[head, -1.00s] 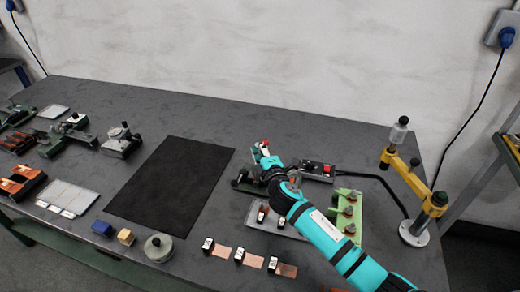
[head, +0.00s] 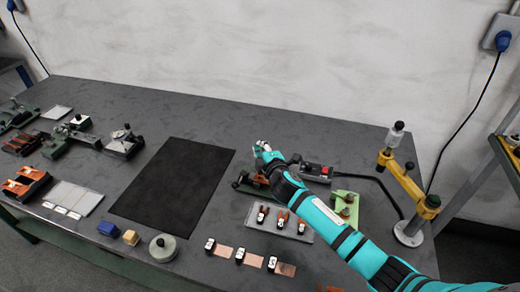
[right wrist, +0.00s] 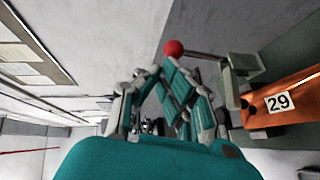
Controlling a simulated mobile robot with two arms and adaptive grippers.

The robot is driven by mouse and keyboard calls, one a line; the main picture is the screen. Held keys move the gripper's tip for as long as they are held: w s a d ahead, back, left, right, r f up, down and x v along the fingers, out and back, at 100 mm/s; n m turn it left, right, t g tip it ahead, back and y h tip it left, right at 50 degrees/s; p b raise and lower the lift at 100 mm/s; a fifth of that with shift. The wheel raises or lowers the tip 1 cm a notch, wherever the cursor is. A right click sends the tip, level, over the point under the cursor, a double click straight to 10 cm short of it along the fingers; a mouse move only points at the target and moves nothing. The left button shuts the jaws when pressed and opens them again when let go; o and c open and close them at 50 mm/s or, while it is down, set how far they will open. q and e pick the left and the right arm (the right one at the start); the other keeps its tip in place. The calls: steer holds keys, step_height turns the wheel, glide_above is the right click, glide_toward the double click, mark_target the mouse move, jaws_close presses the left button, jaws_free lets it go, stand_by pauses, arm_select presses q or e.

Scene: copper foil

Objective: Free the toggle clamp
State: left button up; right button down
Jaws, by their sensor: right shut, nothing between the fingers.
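The toggle clamp shows in the right wrist view as a metal bracket (right wrist: 240,72) with a grey lever ending in a red ball knob (right wrist: 173,48). Beside the bracket is an orange piece labelled 29 (right wrist: 285,100). In the head view the clamp's dark base (head: 250,187) lies right of the black mat, partly hidden by my right arm. My right gripper (head: 263,149) is above it; its teal fingers also show in the right wrist view (right wrist: 158,74), shut and empty. The red knob appears just beyond the fingertips; contact cannot be told. My left gripper is out of view.
A grey tray (head: 298,234) with orange-handled tools and a box with a red button (head: 318,171) lie close to my right arm. A green stand (head: 345,205) and yellow jointed arm (head: 405,180) stand at right. The black mat (head: 175,185) is clear.

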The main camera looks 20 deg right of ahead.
steer(key=shift+w+d+r+p, duration=0.35)
steer(key=shift+w+p, duration=0.15)
steer(key=shift+w+d, duration=0.2)
steer(key=shift+w, duration=0.1)
steer(key=shift+w+d+f+b, duration=0.15)
steer(key=shift+w+d, duration=0.15)
steer(key=shift+w, duration=0.2)
steer(key=shift+w+d+r+b, duration=0.15)
steer(key=shift+w+d, duration=0.15)
steer(key=shift+w, duration=0.15)
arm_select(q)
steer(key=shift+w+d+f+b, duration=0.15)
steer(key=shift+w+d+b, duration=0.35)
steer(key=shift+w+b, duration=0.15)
arm_select(e)
steer(key=shift+w+d+f, duration=0.35)
steer(key=shift+w+d, duration=0.2)
steer(key=shift+w, duration=0.25)
steer(key=shift+w+d+f, duration=0.3)
steer(key=shift+w+d, duration=0.2)
steer(key=shift+w, duration=0.25)
